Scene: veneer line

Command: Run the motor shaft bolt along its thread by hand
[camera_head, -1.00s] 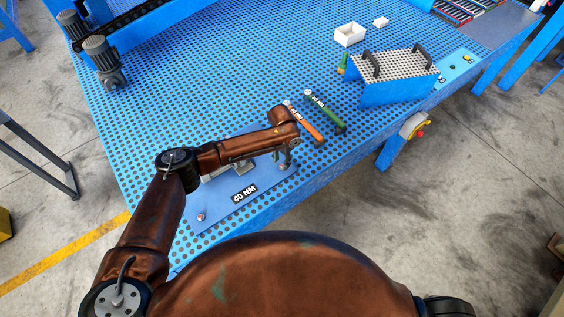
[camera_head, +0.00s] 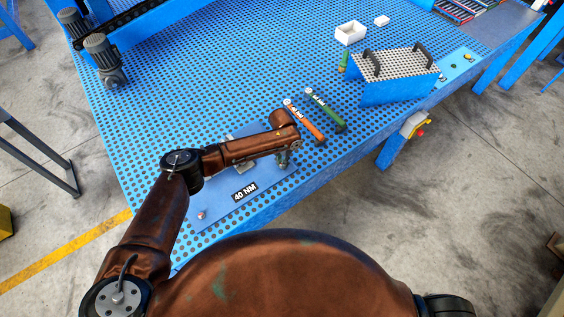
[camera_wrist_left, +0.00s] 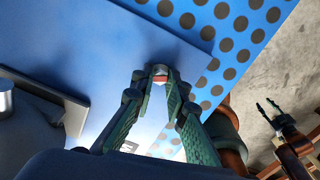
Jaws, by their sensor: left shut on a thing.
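The motor shaft bolt (camera_wrist_left: 160,70) shows in the left wrist view as a small round head with a red and white part, near the plate's edge. My left gripper (camera_wrist_left: 160,84) has its green fingers closed on it; in the head view this gripper (camera_head: 282,162) is at the right end of the blue plate, mostly under my arm. The plate (camera_head: 220,212) carries a "40 NM" label and a second bolt (camera_head: 202,215) at its lower left. The bolt's thread is hidden. My right gripper (camera_wrist_left: 268,105) hangs with its fingers apart, over the floor.
An orange-handled tool (camera_head: 308,125) and a green-handled tool (camera_head: 330,113) lie just beyond the left gripper. A blue box with a perforated top (camera_head: 400,88), a white bin (camera_head: 350,33) and grey motors (camera_head: 104,55) stand farther off. The table's middle is clear.

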